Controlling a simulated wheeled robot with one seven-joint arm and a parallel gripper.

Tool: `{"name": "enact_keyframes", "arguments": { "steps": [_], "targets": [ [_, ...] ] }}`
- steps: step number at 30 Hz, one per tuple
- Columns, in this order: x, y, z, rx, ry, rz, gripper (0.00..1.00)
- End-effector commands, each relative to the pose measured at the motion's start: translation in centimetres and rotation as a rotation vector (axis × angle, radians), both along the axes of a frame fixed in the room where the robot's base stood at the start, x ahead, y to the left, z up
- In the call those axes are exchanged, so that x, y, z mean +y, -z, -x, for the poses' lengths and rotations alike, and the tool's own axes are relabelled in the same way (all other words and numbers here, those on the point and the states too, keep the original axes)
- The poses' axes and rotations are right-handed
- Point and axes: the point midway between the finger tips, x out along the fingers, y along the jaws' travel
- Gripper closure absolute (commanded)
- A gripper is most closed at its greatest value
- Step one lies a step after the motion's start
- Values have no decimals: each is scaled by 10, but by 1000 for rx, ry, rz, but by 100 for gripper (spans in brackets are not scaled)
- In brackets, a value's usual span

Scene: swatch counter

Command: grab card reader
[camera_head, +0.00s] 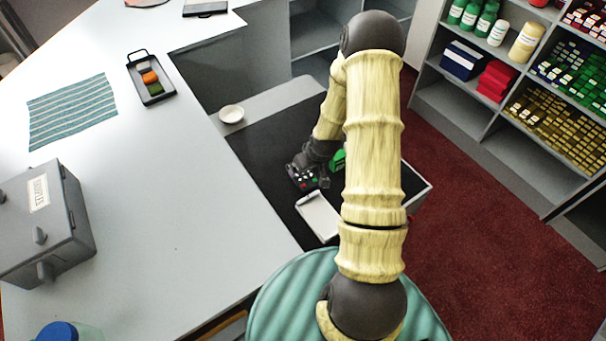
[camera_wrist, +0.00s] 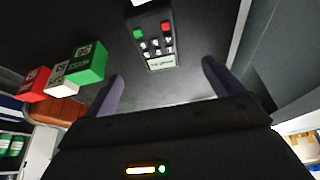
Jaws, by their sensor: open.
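The card reader (camera_head: 305,179) is a small dark device with white, red and green keys, lying on the black counter mat. In the wrist view the card reader (camera_wrist: 152,46) is ahead of the fingertips, roughly between their lines, with its keys and a pale label showing. My gripper (camera_head: 313,160) is right at the card reader's far side in the head view, partly overlapping it. In the wrist view my gripper (camera_wrist: 163,72) has its two purple-grey fingers spread apart with nothing between them. I cannot tell the exact gap to the reader.
Green (camera_wrist: 88,62), white (camera_wrist: 61,80) and red (camera_wrist: 34,84) boxes stand to the left in the wrist view. A white rectangular tray (camera_head: 319,217) lies near the reader. A white dish (camera_head: 231,114) is at the mat's far left. The white counter (camera_head: 170,180) is largely clear.

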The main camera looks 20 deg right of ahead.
Motion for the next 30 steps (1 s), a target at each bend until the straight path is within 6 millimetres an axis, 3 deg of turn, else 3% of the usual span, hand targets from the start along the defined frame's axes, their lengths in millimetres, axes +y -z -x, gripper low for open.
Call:
{"name": "enact_keyframes", "arguments": {
  "steps": [12, 25, 30],
  "targets": [
    [1, 42, -17, 1, 1, 0, 7],
    [2, 46, -19, 0, 0, -1, 7],
    [0, 56, -25, 1, 1, -1, 7]
  ]
}}
